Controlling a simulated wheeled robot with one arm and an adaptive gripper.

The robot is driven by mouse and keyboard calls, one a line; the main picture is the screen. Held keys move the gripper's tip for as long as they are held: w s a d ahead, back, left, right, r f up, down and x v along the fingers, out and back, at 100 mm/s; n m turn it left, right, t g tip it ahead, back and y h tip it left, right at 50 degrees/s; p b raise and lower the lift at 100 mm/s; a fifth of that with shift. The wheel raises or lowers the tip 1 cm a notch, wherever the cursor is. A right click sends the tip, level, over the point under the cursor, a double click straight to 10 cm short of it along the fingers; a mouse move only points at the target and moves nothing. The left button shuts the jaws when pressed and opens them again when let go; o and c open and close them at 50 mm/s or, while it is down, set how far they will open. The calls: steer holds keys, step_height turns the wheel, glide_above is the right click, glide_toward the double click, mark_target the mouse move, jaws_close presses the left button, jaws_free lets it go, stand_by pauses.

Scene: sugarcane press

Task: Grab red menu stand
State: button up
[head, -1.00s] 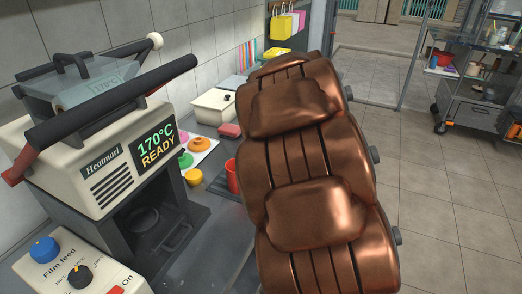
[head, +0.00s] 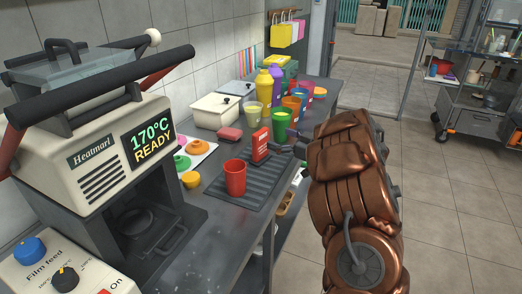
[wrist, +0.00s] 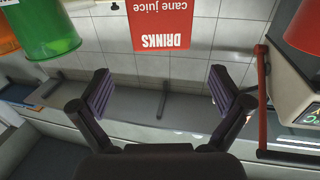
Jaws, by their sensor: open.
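The red menu stand (head: 261,146) stands upright on a dark ribbed mat on the counter, between a red cup and a green cup. In the wrist view the menu stand (wrist: 172,24) appears upside down at top centre, with white "DRINKS cane juice" lettering, cut off by the frame edge. My gripper (wrist: 162,92) is open and empty, its two purple-padded fingers spread wide. The stand shows beyond the fingertips, between their lines and not touched. In the head view my gripper (head: 287,147) is a small dark shape just right of the stand, partly hidden by my arm.
A red cup (head: 235,177) stands at the front of the ribbed mat (head: 245,190). A green cup (head: 280,126) and several other cups and bottles stand behind. A pink block (head: 229,134) lies to the left. The sealing machine (head: 95,150) fills the left.

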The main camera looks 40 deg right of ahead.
mark_target(263, 133)
steer(key=shift+p+x, duration=0.35)
steer(key=shift+x, duration=3.5)
steer(key=shift+a+f, duration=0.1)
steer(key=c, duration=1.6)
